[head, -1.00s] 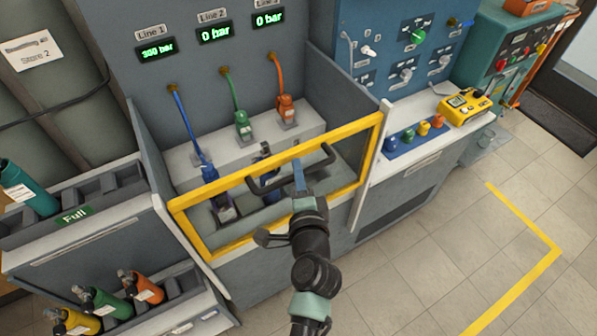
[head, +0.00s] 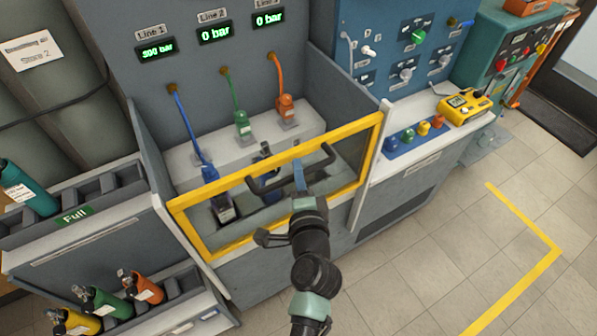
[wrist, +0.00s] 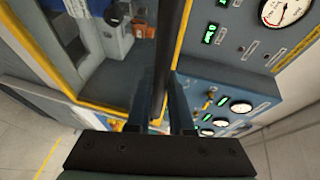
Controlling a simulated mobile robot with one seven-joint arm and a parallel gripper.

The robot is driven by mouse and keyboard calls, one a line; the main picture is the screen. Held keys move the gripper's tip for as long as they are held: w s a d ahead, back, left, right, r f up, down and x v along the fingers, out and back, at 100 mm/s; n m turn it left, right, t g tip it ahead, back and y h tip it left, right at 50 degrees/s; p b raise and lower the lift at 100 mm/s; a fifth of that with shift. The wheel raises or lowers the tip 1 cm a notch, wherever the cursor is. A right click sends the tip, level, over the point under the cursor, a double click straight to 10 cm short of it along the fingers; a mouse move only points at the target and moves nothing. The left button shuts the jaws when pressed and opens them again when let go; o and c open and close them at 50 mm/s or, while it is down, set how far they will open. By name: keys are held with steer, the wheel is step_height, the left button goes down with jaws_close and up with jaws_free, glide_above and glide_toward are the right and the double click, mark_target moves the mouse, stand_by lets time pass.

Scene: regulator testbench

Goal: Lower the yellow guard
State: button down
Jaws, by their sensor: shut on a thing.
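The yellow guard (head: 228,187) is a clear panel in a yellow frame with a dark bar handle (head: 270,187). It stands across the front of the test bench, in front of the hose fittings. It also shows in the wrist view (wrist: 100,104). My gripper (head: 299,178) reaches the handle from the front. In the wrist view my gripper's two fingers (wrist: 164,105) sit on either side of the dark handle bar (wrist: 163,50), shut on it. The exact contact at the fingertips is partly hidden.
Blue, green and orange hoses (head: 237,118) hang behind the guard from the bench wall. A shelf labelled Full (head: 72,215) stands at left. At right are a blue valve panel (head: 392,45) and a yellow meter (head: 463,106). The floor at front right is clear.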

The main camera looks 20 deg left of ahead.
steer(key=shift+f, duration=0.1)
step_height(320, 180, down, 29)
steer(key=b, duration=2.8)
steer(key=c, duration=0.8)
jaws_free()
steer(key=shift+s+d, duration=0.1)
steer(key=shift+s, duration=0.05)
steer(key=v, duration=1.2)
steer(key=shift+s+d, duration=0.2)
steer(key=shift+s, duration=0.1)
